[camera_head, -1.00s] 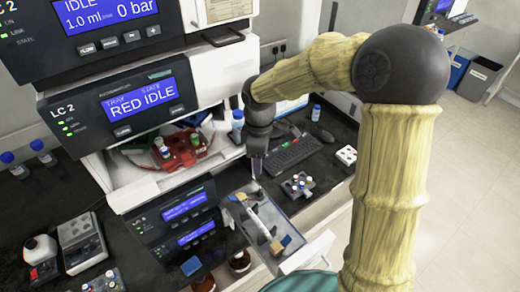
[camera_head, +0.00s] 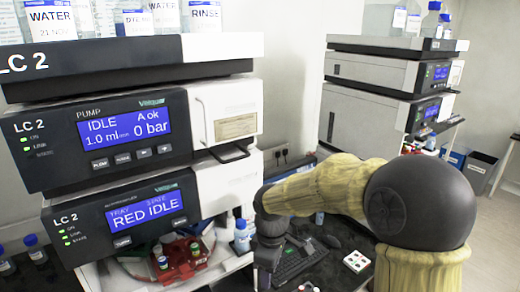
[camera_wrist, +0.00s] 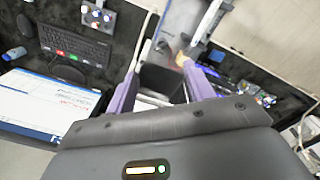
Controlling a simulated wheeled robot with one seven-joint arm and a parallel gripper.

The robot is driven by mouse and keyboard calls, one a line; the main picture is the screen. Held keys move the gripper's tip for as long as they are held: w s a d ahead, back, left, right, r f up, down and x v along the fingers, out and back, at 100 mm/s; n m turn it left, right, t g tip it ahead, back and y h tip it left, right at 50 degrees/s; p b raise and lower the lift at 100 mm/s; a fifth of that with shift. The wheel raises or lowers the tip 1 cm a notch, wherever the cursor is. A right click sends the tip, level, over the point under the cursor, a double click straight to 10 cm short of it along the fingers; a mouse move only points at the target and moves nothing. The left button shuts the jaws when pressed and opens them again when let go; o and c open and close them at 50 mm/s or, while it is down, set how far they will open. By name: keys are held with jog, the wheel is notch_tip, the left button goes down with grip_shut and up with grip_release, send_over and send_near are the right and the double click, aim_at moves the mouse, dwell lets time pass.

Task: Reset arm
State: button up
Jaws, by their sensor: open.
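My gripper (camera_wrist: 161,85) shows in the wrist view, with its two purple-lined fingers spread apart. It is open, and nothing is visibly clamped between the fingers. I cannot tell the exact gap between fingers and tray. In the head view my arm comes in from the lower right and bends down in front of the bench. The gripper itself is below that picture's edge.
A keyboard (camera_wrist: 75,45) and a lit screen (camera_wrist: 45,105) lie left in the wrist view. The LC 2 pump unit (camera_head: 130,138) and the RED IDLE unit (camera_head: 125,215) stand left of my arm. Another instrument stack (camera_head: 385,75) stands behind it. Open floor shows far right.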

jog(key=s+d+f+m+t, duration=0.2)
jog(key=s+d+f+m, duration=0.1)
jog(key=s+d+m, duration=0.8)
jog(key=d+m, duration=0.1)
jog(key=m, duration=0.2)
jog(key=shift+s+d+f, duration=0.15)
jog(key=shift+d, duration=0.15)
dwell(0.4)
